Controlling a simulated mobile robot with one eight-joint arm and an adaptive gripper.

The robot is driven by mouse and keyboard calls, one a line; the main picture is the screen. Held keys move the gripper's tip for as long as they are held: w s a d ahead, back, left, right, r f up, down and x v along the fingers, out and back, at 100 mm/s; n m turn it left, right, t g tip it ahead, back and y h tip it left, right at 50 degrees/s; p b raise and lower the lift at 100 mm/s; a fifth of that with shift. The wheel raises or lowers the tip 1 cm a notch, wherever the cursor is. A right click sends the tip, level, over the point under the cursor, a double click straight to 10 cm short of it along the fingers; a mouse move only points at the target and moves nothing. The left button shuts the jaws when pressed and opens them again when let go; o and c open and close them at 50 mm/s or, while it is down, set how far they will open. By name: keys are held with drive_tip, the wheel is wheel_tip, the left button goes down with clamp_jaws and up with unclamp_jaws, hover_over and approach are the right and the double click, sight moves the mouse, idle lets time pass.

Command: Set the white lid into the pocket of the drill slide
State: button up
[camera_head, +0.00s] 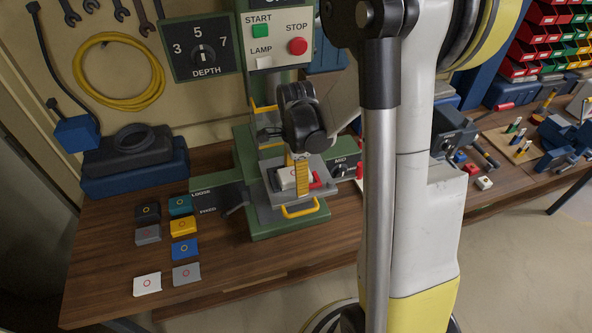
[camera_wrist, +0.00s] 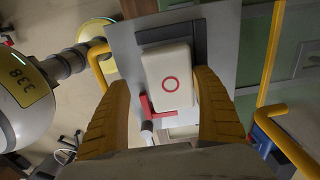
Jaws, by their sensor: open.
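The white lid (camera_wrist: 168,78), a rounded block with a red ring, is at the drill slide (camera_wrist: 222,45), over the dark grey pocket area (camera_wrist: 172,33). I cannot tell whether it is fully seated. My gripper (camera_wrist: 162,92) is open, with one yellow finger on each side of the lid; the right finger is close to it and the left finger is apart from it. In the head view the lid (camera_head: 285,179) is partly hidden behind my gripper (camera_head: 301,176). A red L-shaped stop (camera_wrist: 147,107) is at the lid's lower left.
The drill stand has yellow handles (camera_head: 300,209) and a lever (camera_head: 234,207) marked LOOSE and FIXED. Several coloured pieces with rings, including a white one (camera_head: 147,284), lie on the bench at left. The front bench (camera_head: 225,280) is clear.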

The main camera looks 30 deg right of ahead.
wheel_tip(320, 180, up, 12)
idle(0.4)
drive_tip(key=shift+f, duration=0.1)
